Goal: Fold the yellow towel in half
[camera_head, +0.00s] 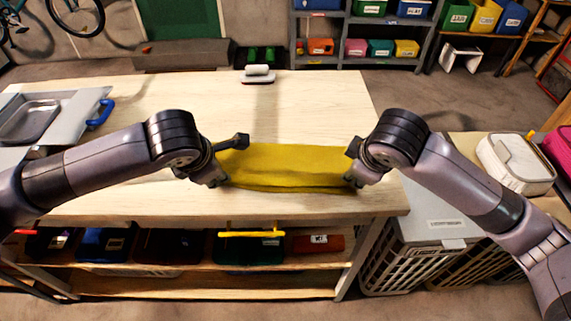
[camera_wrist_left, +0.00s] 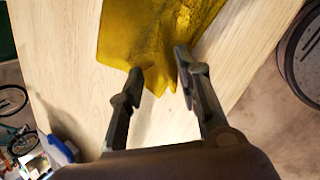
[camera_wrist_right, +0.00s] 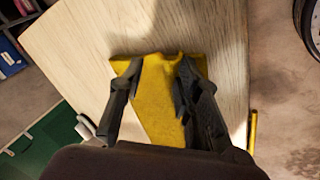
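The yellow towel (camera_head: 285,167) lies on the light wooden worktable near its front edge, as a wide strip with a slightly raised, creased front. My left gripper (camera_head: 227,163) is at the towel's left end, its fingers spread. In the left wrist view the towel (camera_wrist_left: 150,35) reaches between and past the fingers (camera_wrist_left: 158,66), with a puckered corner by one finger. My right gripper (camera_head: 353,165) is at the right end. In the right wrist view its spread fingers (camera_wrist_right: 159,68) straddle the towel (camera_wrist_right: 157,100). Whether the fingers touch the cloth is unclear.
A metal sink or tray (camera_head: 30,120) with a blue handle (camera_head: 100,114) is at the left, and a small white-handled object (camera_head: 258,74) at the back. A lidded laundry basket (camera_head: 425,235) stands right of the table.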

